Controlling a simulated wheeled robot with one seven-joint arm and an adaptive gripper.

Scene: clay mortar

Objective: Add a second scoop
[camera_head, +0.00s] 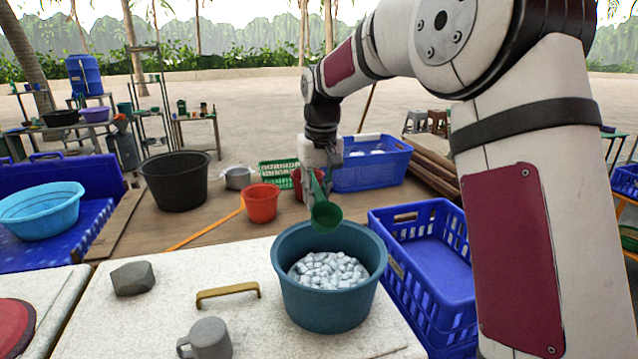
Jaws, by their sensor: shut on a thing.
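My gripper (318,178) is shut on a green scoop (326,216). The scoop hangs over the far rim of a teal tub (330,306), its round cup facing the camera. I cannot tell whether the scoop holds anything. The tub stands upright on a white speckled counter and holds a heap of pale, ice-like chunks (327,272). The scoop is apart from the heap, above it. The fingertips are small and partly hidden by the scoop's handle.
A grey mug (207,339), a brass handle (228,293) and a grey stone (133,278) are on the counter (110,330) left of the tub. A blue crate (432,257) stands close to its right. Red (262,203) and black (177,183) buckets stand behind.

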